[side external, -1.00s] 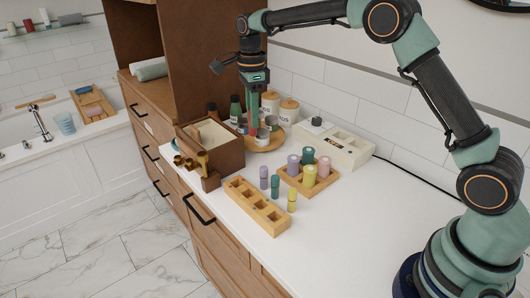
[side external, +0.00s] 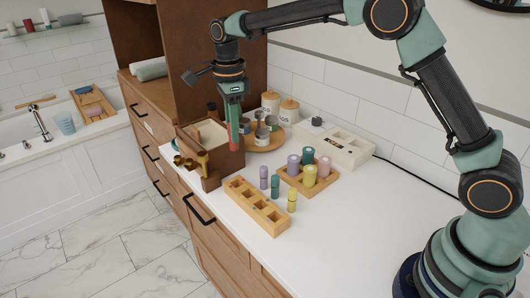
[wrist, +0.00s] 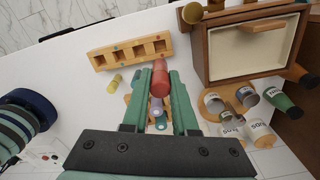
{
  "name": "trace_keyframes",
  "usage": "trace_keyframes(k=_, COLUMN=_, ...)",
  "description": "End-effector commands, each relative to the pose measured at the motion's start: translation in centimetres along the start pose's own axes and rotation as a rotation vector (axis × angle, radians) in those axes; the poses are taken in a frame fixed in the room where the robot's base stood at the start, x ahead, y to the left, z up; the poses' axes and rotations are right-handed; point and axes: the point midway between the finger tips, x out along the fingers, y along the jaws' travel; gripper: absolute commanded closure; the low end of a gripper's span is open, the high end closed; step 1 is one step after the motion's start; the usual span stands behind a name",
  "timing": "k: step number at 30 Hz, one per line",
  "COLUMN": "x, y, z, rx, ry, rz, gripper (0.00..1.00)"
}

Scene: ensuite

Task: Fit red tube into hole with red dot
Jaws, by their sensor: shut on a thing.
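My gripper (side external: 234,122) is shut on the red tube (side external: 234,138), which hangs upright below the jaws, in front of the wooden box in the side view. In the wrist view the red tube (wrist: 160,78) sticks out beyond my gripper (wrist: 164,82). The wooden block with a row of square holes (side external: 237,196) lies on the counter, right of and below the tube in the side view. The block also shows in the wrist view (wrist: 126,47), its holes empty. Its small coloured dots are hard to tell apart.
Loose purple (side external: 264,172), green (side external: 275,187) and yellow (side external: 292,206) tubes stand beside the block. A wooden tray (side external: 291,184) holds wider tubes.

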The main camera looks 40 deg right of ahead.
Motion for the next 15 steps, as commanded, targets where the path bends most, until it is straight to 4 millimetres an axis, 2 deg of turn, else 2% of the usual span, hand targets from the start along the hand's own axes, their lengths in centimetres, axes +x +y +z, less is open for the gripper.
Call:
trace_keyframes(k=3, x=3.1, y=0.1, z=-0.1, rx=0.000, ry=0.003, rz=0.005, gripper=1.00)
trace_keyframes(k=9, x=7.5, y=0.0, z=-0.1, rx=0.000, ry=0.002, rz=0.003, gripper=1.00)
trace_keyframes(k=15, x=9.5, y=-0.1, z=0.0, rx=0.000, ry=0.000, rz=0.000, gripper=1.00)
